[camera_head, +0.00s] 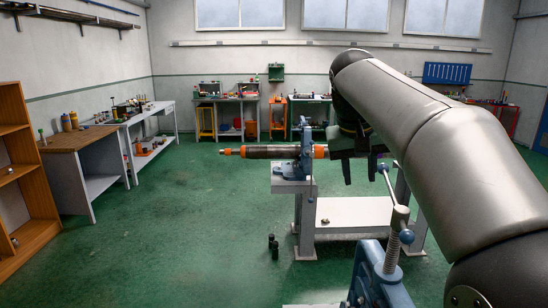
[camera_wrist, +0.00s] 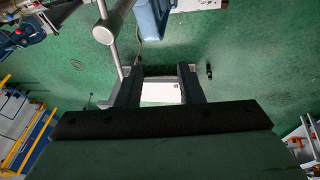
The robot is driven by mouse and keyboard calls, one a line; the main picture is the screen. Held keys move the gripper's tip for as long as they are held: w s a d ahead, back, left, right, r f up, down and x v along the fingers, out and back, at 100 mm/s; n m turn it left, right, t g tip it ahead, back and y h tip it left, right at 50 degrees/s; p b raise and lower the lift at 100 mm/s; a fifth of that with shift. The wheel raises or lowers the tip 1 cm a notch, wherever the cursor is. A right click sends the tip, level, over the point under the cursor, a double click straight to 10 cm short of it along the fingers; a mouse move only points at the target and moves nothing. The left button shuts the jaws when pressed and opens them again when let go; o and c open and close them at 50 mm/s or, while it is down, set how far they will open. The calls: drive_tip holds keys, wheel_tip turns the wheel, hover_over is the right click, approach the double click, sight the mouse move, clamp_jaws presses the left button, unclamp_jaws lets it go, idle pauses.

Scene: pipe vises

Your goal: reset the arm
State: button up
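My arm reaches in from the right in the head view. My gripper (camera_head: 360,174) points down beside the right end of a dark pipe with orange ends (camera_head: 265,152). The pipe lies level in a blue vise (camera_head: 305,155) on a grey-white bench (camera_head: 350,212). In the wrist view the two fingers of my gripper (camera_wrist: 158,74) stand apart with nothing between them. A pale surface shows behind them.
A second blue vise (camera_head: 378,275) with a metal screw handle (camera_head: 395,225) stands in the near foreground. Small dark objects (camera_head: 273,246) stand on the green floor, which is open to the left. A wooden shelf (camera_head: 20,180) and worktables (camera_head: 85,150) line the left side.

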drive_tip(key=s+a+f+g+y+b, duration=0.1)
drive_tip(key=s+a+f+g+y, duration=0.1)
drive_tip(key=s+f, duration=2.4)
wheel_tip(320, 180, down, 4)
drive_tip(key=shift+r+n+y, duration=0.1)
drive_tip(key=shift+n+y, duration=0.2)
drive_tip(key=shift+n, duration=0.1)
